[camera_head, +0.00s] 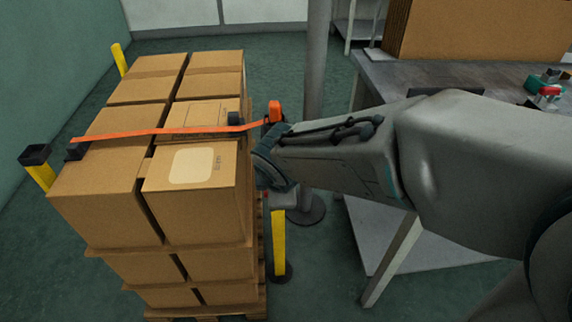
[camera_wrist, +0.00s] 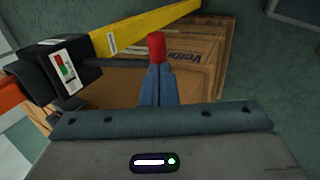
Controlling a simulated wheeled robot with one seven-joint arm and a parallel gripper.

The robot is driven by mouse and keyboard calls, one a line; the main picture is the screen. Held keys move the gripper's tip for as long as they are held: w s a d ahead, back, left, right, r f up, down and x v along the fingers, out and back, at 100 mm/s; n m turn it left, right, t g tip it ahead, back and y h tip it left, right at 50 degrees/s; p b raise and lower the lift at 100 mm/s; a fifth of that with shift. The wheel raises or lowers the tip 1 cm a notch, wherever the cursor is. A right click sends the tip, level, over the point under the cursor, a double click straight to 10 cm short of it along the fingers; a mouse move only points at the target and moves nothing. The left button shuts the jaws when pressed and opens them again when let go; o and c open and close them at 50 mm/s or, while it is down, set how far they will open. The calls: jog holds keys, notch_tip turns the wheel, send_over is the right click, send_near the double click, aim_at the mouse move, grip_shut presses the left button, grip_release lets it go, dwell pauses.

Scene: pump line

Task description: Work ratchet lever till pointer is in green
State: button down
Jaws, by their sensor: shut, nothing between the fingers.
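In the wrist view a black ratchet box (camera_wrist: 66,72) stands at the left. Its face carries a pale gauge plate (camera_wrist: 66,73) with a red and a green patch; the pointer is too small to read. A dark lever (camera_wrist: 122,63) runs right from the box to a red knob (camera_wrist: 157,46). My gripper (camera_wrist: 157,70) is shut and empty, its blue fingertips at the near side of the knob, seemingly touching or very close. In the head view my gripper (camera_head: 266,182) is beside the right face of the stacked cartons, and my arm hides most of the ratchet.
An orange strap (camera_head: 160,131) crosses the cartons (camera_head: 190,205) on a wooden pallet (camera_head: 240,305). A yellow post (camera_head: 278,240) stands close to the pallet's right side; a yellow bar (camera_wrist: 150,27) crosses the wrist view. A workbench (camera_head: 440,75) stands right. Green floor shows behind.

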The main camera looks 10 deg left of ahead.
jog(key=shift+s+f+b, duration=0.1)
jog(key=shift+f+b, duration=0.8)
jog(key=shift+f, duration=0.05)
jog(key=shift+d+f, duration=0.1)
jog(key=shift+f, duration=0.1)
jog(key=shift+s, duration=0.1)
jog(key=s+p+v, duration=0.1)
jog(key=p+v, duration=0.5)
jog(key=v, duration=0.8)
jog(key=shift+s+f+p, duration=0.2)
jog(key=shift+p, duration=0.2)
